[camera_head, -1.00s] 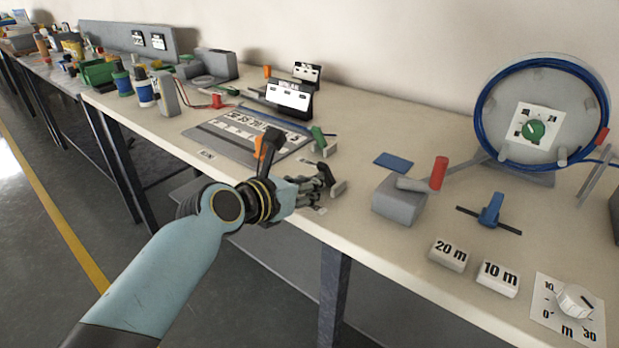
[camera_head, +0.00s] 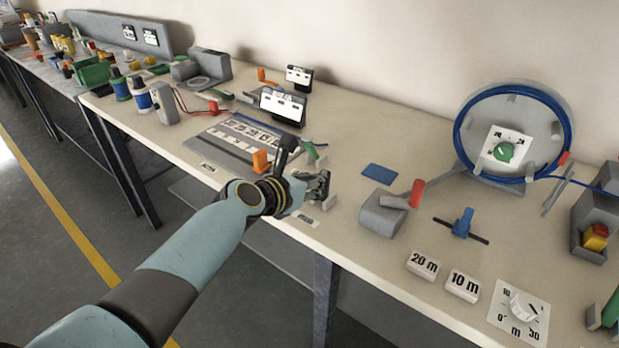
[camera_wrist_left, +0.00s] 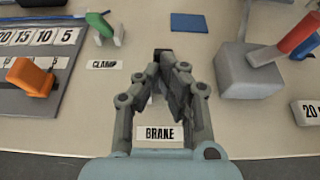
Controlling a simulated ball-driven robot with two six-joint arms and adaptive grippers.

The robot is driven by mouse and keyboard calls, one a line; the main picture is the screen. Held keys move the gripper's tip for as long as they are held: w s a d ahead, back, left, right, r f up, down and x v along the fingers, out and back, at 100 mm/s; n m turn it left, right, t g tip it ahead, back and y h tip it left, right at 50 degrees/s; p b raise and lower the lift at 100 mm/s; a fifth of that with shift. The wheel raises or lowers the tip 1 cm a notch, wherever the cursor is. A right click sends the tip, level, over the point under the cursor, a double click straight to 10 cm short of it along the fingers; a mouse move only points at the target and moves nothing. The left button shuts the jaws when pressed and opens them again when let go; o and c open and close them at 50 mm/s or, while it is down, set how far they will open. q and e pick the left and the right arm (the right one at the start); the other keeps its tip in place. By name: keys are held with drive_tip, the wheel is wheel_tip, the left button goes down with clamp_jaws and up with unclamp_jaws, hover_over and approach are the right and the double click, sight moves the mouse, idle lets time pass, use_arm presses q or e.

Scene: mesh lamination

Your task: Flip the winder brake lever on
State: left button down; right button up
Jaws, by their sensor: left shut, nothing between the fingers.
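The brake label (camera_wrist_left: 159,133) lies on the bench directly in front of my left gripper in the wrist view. My left gripper (camera_head: 322,185) is shut and empty, low over the bench's front part. It also shows in the wrist view (camera_wrist_left: 168,62), with its fingers together just beyond the label. A small pale grey base (camera_head: 330,203) shows beside the fingertips in the head view. The fingers cover most of what stands there, so the brake lever's position cannot be told. My right gripper is out of view.
A green clamp lever (camera_wrist_left: 101,27) stands left of the gripper, and an orange lever (camera_wrist_left: 32,76) farther left. A grey block (camera_head: 380,215) with a red-handled arm stands to the right. A blue-cabled reel (camera_head: 535,103) stands at back right. The blue pad (camera_head: 380,172) lies flat between.

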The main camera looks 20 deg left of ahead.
use_arm(q)
drive_tip(key=shift+w+d+r+p, duration=0.15)
drive_tip(key=shift+w+d+p, duration=0.1)
drive_tip(key=shift+w, duration=0.2)
drive_tip(key=shift+w+d+r+p, duration=0.1)
drive_tip(key=shift+w+r+p, duration=0.1)
drive_tip(key=shift+w, duration=0.25)
drive_tip(key=shift+w+d, duration=0.1)
drive_tip(key=shift+w, duration=0.2)
drive_tip(key=shift+w, duration=0.1)
drive_tip(key=shift+p, duration=0.3)
